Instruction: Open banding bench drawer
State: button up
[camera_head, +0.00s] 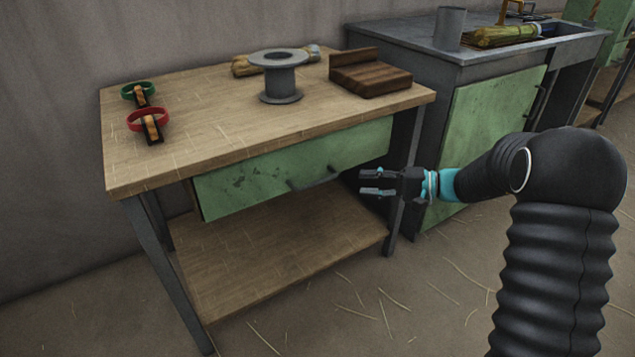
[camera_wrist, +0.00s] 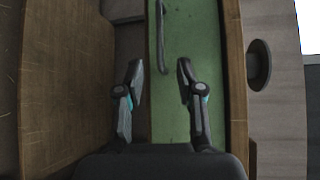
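The banding bench (camera_head: 215,125) has a straw-strewn wooden top and a green drawer (camera_head: 245,177) under its front edge. The drawer front looks flush and shut. A dark bar handle (camera_head: 314,180) sits on the drawer front. My gripper (camera_head: 362,182) is open and empty, to the right of the handle and apart from it. In the wrist view my gripper's fingers (camera_wrist: 158,75) are spread in front of the green drawer front (camera_wrist: 190,120). The handle (camera_wrist: 162,35) shows beyond the fingertips there, near the top of the picture.
A lower shelf (camera_head: 275,250) lies below the drawer. A grey sink cabinet (camera_head: 420,45) stands at right.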

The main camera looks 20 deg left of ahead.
aim_at(317, 183)
jog(key=a, duration=0.4)
jog(key=s+a+f, duration=0.1)
jog(key=a, duration=0.3)
jog(key=a+f+p, duration=0.1)
jog(key=a, duration=0.3)
jog(key=shift+s+a, duration=0.15)
jog(key=shift+a, duration=0.25)
jog(key=shift+r, duration=0.1)
grip_shut()
